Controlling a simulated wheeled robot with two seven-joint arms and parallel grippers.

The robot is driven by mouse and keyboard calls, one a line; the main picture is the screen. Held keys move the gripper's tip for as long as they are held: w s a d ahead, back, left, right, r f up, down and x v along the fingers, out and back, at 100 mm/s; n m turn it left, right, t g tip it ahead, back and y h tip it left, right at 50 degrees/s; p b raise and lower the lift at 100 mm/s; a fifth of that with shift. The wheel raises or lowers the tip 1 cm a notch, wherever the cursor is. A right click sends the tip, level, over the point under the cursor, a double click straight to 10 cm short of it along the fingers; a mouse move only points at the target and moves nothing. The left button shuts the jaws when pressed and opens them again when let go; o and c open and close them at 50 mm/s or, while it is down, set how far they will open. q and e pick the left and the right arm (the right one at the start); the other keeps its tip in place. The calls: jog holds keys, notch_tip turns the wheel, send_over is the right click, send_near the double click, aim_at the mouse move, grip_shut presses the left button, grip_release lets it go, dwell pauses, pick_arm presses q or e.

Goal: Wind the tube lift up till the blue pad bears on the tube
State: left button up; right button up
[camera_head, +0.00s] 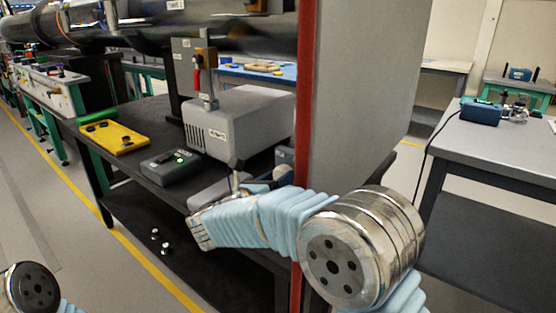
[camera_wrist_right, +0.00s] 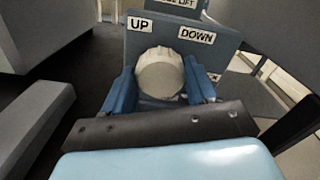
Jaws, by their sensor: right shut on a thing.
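A pale grey round knob (camera_wrist_right: 160,75) shows in the right wrist view, on a blue-grey panel (camera_wrist_right: 180,48) marked UP on the left and DOWN on the right. A partly cut sign ending in LIFT stands above it. My right gripper (camera_wrist_right: 163,90) is shut on the knob, with one blue finger on each side. In the head view my right gripper (camera_head: 262,180) is low at the table's right end, and the knob is hidden there. A large dark tube (camera_head: 255,37) runs along the top. I cannot make out the blue pad. My left gripper is out of view.
The dark table (camera_head: 125,165) carries a grey box (camera_head: 245,122), a dark device with a green light (camera_head: 171,167) and a yellow case (camera_head: 113,137). A red-edged grey panel (camera_head: 350,100) stands close beside my right arm. Floor at left is clear.

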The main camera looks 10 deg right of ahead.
jog(key=shift+r, duration=0.15)
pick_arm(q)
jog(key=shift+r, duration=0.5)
pick_arm(e)
jog(key=shift+f, duration=0.2)
jog(key=o, duration=1)
jog(key=shift+o, duration=0.2)
jog(key=shift+a, duration=0.1)
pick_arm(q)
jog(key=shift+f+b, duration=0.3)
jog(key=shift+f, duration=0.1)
pick_arm(e)
jog(key=v, duration=1.3)
jog(key=shift+s+a, duration=0.2)
jog(key=shift+s, duration=0.1)
